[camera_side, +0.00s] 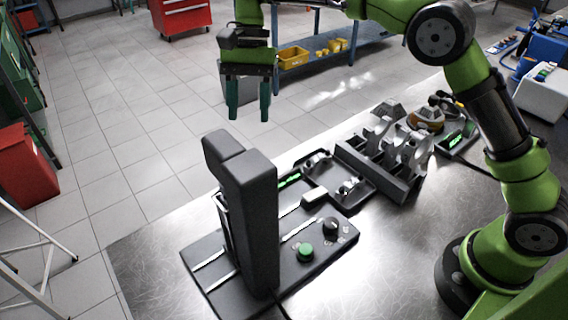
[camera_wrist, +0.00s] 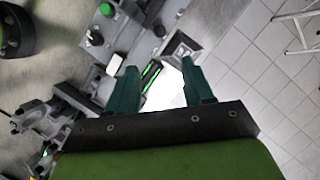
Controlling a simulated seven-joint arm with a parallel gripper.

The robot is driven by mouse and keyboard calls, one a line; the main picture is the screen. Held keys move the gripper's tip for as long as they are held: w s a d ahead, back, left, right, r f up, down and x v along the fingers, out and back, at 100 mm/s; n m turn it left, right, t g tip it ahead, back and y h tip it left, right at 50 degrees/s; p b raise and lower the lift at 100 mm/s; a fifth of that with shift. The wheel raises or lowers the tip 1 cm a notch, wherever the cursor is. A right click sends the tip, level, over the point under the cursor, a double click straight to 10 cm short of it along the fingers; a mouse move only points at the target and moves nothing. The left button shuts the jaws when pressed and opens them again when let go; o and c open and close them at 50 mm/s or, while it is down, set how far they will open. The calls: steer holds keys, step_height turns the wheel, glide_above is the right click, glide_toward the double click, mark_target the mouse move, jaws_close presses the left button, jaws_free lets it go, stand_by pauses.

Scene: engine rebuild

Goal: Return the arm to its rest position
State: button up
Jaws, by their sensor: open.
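My gripper (camera_side: 249,101) hangs from the green arm in the side view, well above the bench, with its teal fingers pointing down. The fingers are apart and nothing shows between them. In the wrist view the two teal fingers (camera_wrist: 162,88) are also spread, with a bright patch and part of the fixture seen beyond them. The gripper touches nothing. The arm reaches from its base at the right over the bench toward the upper middle.
A dark machine with a tall two-part column (camera_side: 250,215), a green button (camera_side: 305,252) and a black knob (camera_side: 331,227) stands on the metal bench (camera_side: 385,265). Grey engine parts in a rack (camera_side: 385,165) stand right of it. Bare bench lies at the front.

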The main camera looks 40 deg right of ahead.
steer(key=shift+r, duration=0.2)
steer(key=shift+w, duration=0.1)
steer(key=s+d+n+t, duration=0.2)
steer(key=s+d+t, duration=0.3)
steer(key=s+d, duration=0.3)
steer(key=s+d+r+n+t+h, duration=0.1)
steer(key=s+d+n+t, duration=0.2)
steer(key=s+d, duration=0.6)
steer(key=s+t, duration=0.2)
steer(key=s, duration=0.3)
steer(key=shift+s+r, duration=0.25)
steer(key=shift+r, duration=0.05)
